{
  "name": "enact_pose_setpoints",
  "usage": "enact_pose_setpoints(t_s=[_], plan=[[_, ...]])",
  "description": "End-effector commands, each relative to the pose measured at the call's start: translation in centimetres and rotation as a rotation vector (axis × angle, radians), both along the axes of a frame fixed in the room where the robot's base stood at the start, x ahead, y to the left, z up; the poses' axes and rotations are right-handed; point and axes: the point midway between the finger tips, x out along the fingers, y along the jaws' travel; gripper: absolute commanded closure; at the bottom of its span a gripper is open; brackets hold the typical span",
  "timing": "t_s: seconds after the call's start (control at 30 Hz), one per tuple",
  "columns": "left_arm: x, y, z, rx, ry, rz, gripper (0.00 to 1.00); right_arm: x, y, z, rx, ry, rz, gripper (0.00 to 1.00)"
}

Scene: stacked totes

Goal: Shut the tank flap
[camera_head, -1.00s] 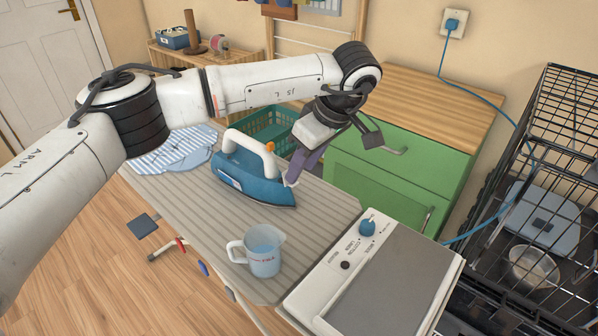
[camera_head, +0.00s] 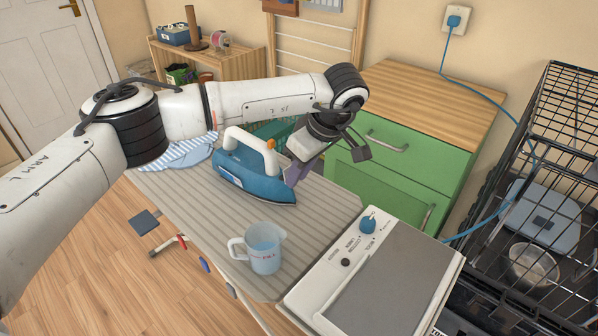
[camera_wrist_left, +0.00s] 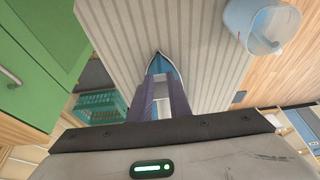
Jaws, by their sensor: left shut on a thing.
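The blue steam iron (camera_head: 250,178) with a white handle lies flat on the striped ironing board (camera_head: 190,205), its nose pointing right. My left gripper (camera_head: 292,176) comes down over the front of the iron from behind, its purple fingers at the nose. In the left wrist view the two fingers (camera_wrist_left: 160,96) reach over the iron's blue nose (camera_wrist_left: 161,66). The fingers are shut on the small tank flap at the front, which they largely hide; its exact angle cannot be told. My right gripper is in no view.
A measuring cup (camera_head: 264,250) stands on the board in front of the iron. A white appliance with a blue knob (camera_head: 367,223) is at the right. A green cabinet (camera_head: 395,165) and a teal basket (camera_wrist_left: 100,107) are behind. Striped cloth (camera_head: 185,153) lies left.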

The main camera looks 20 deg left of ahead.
Motion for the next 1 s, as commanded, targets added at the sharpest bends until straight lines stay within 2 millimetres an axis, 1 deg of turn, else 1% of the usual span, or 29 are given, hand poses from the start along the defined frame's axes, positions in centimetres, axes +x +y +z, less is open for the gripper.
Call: enact_pose_setpoints(t_s=[0.27, 0.7, 1.0], plan=[[0.2, 0.5, 0.3, -0.079, 0.026, 0.005, 1.00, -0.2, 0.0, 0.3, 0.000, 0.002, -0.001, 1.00], [0.7, 1.8, 0.7, -0.378, 0.134, 0.007, 1.00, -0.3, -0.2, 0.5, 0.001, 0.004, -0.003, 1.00], [0.9, 2.4, 0.7, -0.528, 0.189, 0.003, 1.00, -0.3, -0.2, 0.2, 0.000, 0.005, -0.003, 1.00]])
